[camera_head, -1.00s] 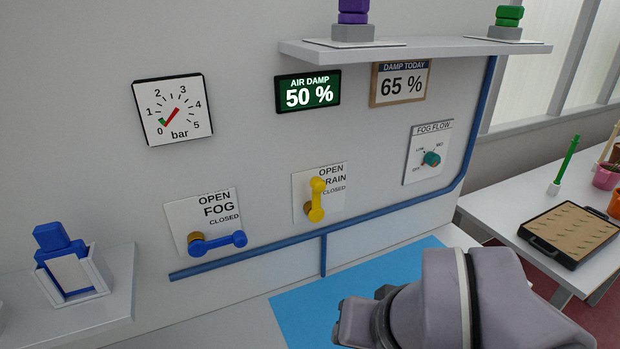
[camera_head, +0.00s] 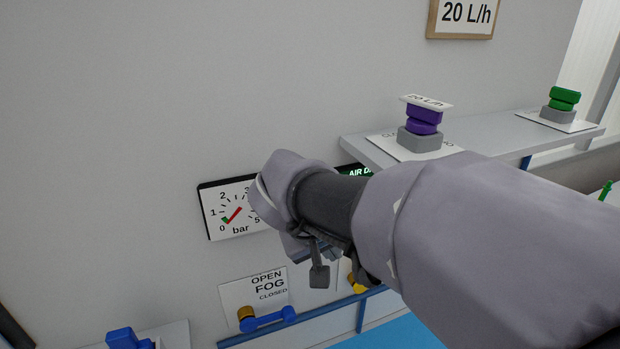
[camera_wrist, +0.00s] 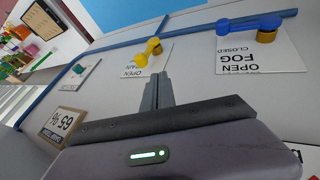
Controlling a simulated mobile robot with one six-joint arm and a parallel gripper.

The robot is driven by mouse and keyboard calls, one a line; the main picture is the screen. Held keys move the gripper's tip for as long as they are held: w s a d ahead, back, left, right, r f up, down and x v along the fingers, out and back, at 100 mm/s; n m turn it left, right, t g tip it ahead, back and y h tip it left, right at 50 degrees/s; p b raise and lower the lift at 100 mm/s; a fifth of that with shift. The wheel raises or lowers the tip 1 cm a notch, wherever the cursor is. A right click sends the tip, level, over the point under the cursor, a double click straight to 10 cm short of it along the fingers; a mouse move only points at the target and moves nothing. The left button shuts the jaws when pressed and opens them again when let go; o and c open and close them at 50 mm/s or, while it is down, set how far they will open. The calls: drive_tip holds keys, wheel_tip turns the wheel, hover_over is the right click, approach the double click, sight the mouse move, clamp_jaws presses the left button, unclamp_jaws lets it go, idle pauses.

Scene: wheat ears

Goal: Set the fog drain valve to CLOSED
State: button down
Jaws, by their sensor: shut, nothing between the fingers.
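The yellow drain valve lever (camera_wrist: 149,52) shows in the wrist view, which is roughly upside down, on its white label plate (camera_wrist: 133,70). The lever points from its pivot towards the word OPEN. In the head view only a small yellow part (camera_head: 355,285) shows; my arm hides the rest and most of the plate. My gripper (camera_head: 320,276) is shut and empty, in front of the wall near this valve. In the wrist view its fingertips (camera_wrist: 158,78) appear just short of the plate, apart from the lever.
The blue fog valve lever (camera_head: 267,319) is left of the drain valve, turned towards CLOSED. A blue pipe (camera_head: 232,341) runs below both. The pressure gauge (camera_head: 226,209) is close left of my wrist. A shelf (camera_head: 375,151) with a purple button (camera_head: 424,121) juts out above.

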drive_tip(key=w+d+f+b, duration=0.1)
drive_tip(key=w+d+f, duration=0.4)
drive_tip(key=f, duration=0.3)
drive_tip(key=shift+d+f, duration=0.3)
drive_tip(key=shift+d, duration=0.3)
drive_tip(key=shift+w+d, duration=0.1)
drive_tip(key=d, duration=0.2)
drive_tip(key=w+d, duration=0.1)
drive_tip(key=shift+d+r+b, duration=0.1)
drive_tip(key=shift+r+b, duration=0.2)
drive_tip(key=p+v, duration=0.2)
drive_tip(key=v, duration=1)
